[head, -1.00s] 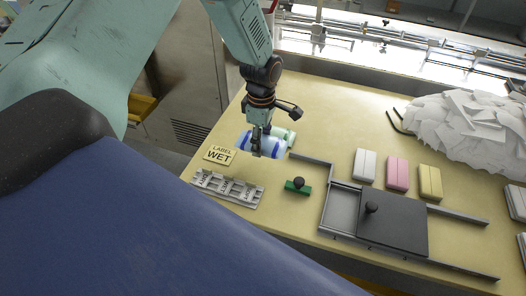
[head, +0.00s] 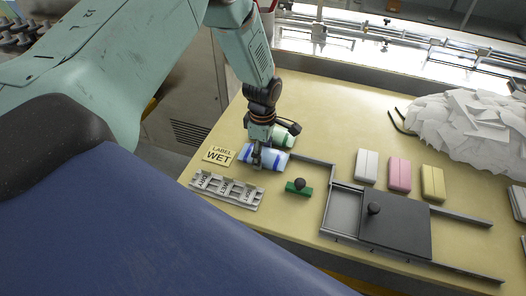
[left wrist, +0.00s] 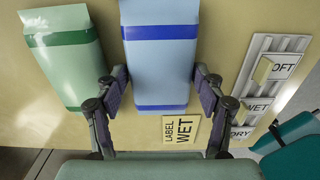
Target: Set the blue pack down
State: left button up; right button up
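The blue pack (head: 274,159), pale with dark blue bands, is at the left part of the table in the head view. It also shows in the left wrist view (left wrist: 161,70), between the two fingers. My right gripper is not in view.
A green-banded pack (left wrist: 66,58) lies close beside the blue one. A "LABEL WET" sign (head: 219,155) and a grey labelled rack (head: 226,189) are in front. A green block with a black knob (head: 299,187) and a dark sliding tray (head: 395,235) stand to the right.

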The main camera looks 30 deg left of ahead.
aim_at(263, 154)
pick_arm(q)
jog(key=shift+o, duration=1.1)
jog(key=shift+s+d+r, duration=0.15)
jog(key=shift+d+r, duration=0.1)
jog(key=shift+a, duration=0.1)
jog(key=shift+w+a+r, duration=0.1)
jog(key=shift+w+r, duration=0.1)
jog(key=shift+r, duration=0.25)
notch_tip(263, 154, up, 11)
jog(key=p, duration=0.1)
jog(key=shift+s+r, duration=0.15)
jog(key=shift+s, duration=0.05)
jog(key=shift+w, duration=0.1)
